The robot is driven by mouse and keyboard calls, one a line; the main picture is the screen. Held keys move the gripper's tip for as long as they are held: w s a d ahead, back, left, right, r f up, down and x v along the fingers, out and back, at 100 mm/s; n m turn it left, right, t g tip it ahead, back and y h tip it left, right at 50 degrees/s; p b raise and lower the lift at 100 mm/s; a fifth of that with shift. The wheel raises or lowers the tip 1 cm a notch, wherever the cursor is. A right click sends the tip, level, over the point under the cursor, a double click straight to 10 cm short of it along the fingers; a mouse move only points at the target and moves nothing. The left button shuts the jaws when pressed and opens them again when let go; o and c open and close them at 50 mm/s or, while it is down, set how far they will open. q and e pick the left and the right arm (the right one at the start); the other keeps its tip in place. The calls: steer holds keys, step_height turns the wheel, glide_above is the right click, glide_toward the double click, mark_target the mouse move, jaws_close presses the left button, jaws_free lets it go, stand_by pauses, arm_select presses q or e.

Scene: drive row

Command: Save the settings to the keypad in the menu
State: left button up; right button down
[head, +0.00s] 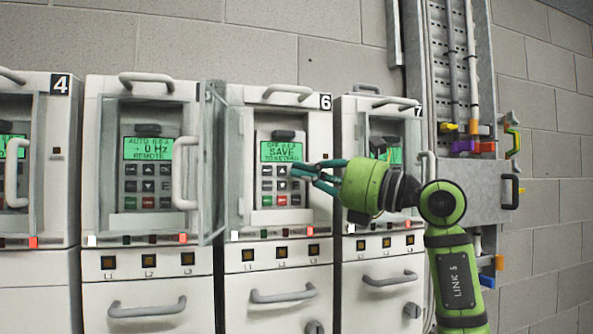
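The keypad (267,186) sits in the open front of the drive labelled 6, in the middle of the head view. Its green screen (282,151) reads SAVE in large letters, with what looks like OFF above and TO KEYPAD below. Rows of small grey buttons lie under it, with a green button (267,200) and a red button (282,200) at the bottom. My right gripper (293,171) comes in from the right, its teal fingers drawn together at the tips. The tips cover the right part of the upper buttons; I cannot tell whether they touch. My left gripper is out of view.
Drive 6's clear door (213,165) stands open on its left. Drive 7 (367,108) is partly behind my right arm. A cable duct (450,70) and metal box (480,190) stand at right.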

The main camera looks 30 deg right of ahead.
steer(key=shift+w+d, duration=0.1)
steer(key=shift+w, duration=0.15)
steer(key=shift+s, duration=0.1)
stand_by(0.5)
steer(key=shift+s, duration=0.65)
steer(key=s, duration=0.1)
steer(key=s+a+b, duration=0.1)
steer(key=s, duration=0.1)
steer(key=s+b, duration=0.1)
steer(key=shift+s+a, duration=0.25)
steer(key=shift+s, duration=0.15)
stand_by(2.1)
